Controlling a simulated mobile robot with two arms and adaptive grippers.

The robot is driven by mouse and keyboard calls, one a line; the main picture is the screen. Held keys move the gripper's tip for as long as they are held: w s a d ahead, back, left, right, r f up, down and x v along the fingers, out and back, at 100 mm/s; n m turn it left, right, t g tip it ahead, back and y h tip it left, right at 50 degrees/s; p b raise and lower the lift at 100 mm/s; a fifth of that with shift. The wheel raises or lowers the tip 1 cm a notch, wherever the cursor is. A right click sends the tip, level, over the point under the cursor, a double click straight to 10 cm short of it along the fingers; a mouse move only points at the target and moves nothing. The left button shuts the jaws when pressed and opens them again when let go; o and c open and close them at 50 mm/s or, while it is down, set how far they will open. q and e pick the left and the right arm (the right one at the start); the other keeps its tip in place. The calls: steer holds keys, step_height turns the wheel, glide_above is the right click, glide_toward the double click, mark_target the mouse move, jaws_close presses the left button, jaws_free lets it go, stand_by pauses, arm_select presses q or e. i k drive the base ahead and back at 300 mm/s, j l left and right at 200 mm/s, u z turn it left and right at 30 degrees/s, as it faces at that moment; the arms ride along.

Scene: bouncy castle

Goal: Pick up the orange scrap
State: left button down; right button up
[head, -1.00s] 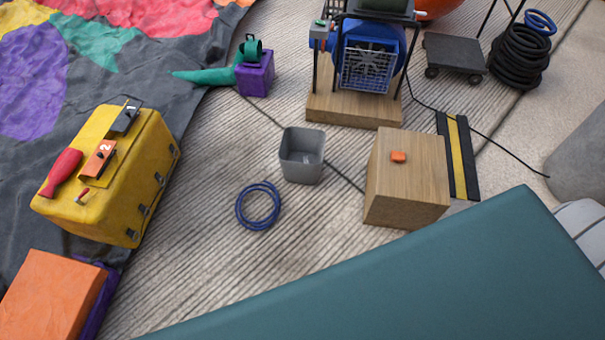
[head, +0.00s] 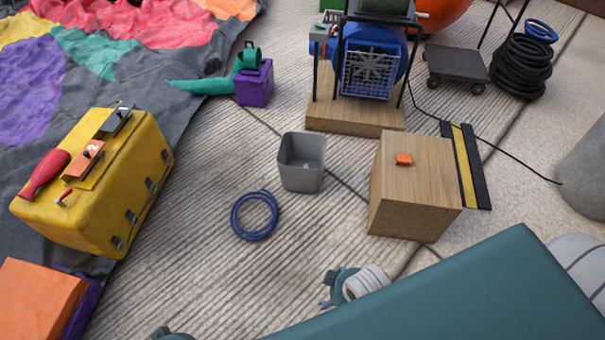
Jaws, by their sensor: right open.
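The orange scrap (head: 403,160) is a small block lying on top of the wooden box (head: 408,200), right of centre. My right gripper (head: 329,290) shows in small part near the bottom, beyond the teal slab-like shape that covers the lower right. Its dark teal finger parts stick out left of a white ribbed piece; they are open and hold nothing visible. It is in front of the wooden box and apart from the scrap. My left gripper cannot be made out; a dark teal bit at the bottom edge is too cut off to identify.
A grey bin (head: 302,180) stands left of the wooden box, with a blue hose coil (head: 254,215) in front. A yellow tool case (head: 110,205) stands at left. A blue blower (head: 370,60) on a wooden base is behind. A black cable crosses the floor at right.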

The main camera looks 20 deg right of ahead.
mark_target(402, 160)
steer(key=z, duration=1.5)
